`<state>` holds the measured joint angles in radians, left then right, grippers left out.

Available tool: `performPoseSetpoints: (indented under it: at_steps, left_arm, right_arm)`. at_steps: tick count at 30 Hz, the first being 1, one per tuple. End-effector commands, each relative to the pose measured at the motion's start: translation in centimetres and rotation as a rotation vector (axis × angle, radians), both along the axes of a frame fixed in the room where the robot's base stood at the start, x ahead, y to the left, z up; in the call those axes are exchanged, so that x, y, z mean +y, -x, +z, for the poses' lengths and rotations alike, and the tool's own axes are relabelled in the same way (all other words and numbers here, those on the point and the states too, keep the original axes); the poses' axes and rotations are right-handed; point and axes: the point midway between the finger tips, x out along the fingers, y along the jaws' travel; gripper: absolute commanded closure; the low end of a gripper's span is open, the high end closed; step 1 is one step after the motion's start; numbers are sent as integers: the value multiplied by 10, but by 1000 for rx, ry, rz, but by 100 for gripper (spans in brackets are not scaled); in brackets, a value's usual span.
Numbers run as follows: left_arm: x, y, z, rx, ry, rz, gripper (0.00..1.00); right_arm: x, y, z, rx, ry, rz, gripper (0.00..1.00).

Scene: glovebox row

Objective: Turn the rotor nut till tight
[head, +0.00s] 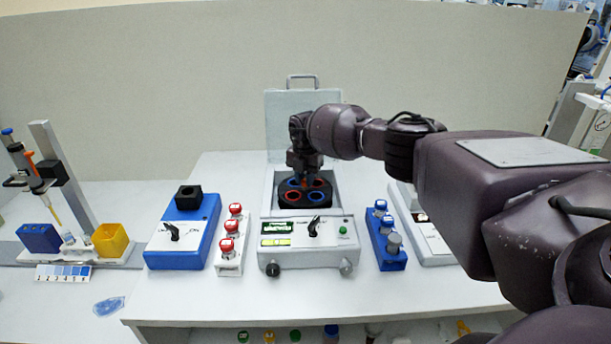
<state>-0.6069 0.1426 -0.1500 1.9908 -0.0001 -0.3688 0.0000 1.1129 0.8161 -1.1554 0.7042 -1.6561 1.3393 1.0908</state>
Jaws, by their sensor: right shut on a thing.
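A centrifuge (310,240) stands in the middle of the bench with its lid (285,110) raised at the back. Its dark rotor (289,199) has several wells ringed in red and blue. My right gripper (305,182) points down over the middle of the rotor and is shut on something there. The rotor nut is mostly hidden by the fingers; only a bit of orange-red shows. My left gripper is not in view.
A blue mixer (183,232) and a white rack of red-capped tubes (230,240) stand left of the centrifuge. A blue rack with capped tubes (386,240) stands close on the right. A pipette stand (58,180) is far left. The front bench strip is clear.

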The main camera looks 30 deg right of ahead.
Motion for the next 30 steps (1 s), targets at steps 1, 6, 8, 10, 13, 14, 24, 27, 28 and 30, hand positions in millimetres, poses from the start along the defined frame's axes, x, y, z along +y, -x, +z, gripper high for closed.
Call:
performPoseSetpoints:
  at_steps: [1, 6, 8, 10, 13, 14, 24, 27, 28, 30]
  left_arm:
    - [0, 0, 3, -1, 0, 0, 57]
    - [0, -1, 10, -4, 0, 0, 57]
    - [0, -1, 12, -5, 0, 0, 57]
    - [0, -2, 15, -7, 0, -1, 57]
    - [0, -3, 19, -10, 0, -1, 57]
    - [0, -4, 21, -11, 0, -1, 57]
    - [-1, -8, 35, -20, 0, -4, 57]
    - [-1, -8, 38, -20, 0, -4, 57]
    - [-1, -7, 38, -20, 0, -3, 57]
    - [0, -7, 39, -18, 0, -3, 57]
  right_arm:
    - [-1, -1, 3, -3, 1, -22, 100]
    - [0, -1, 3, -3, -1, -97, 100]
    - [0, -1, 4, -4, 0, -124, 100]
    - [-1, -1, 4, -4, 0, -155, 100]
    - [0, -1, 4, -4, 0, -199, 100]
    - [0, -1, 4, -4, 0, -213, 100]
    - [-1, -1, 3, -4, 0, -364, 100]
    - [0, -1, 3, -4, 0, -408, 100]
    - [0, -1, 3, -4, 0, -420, 100]
    - [0, -1, 3, -4, -1, -449, 100]
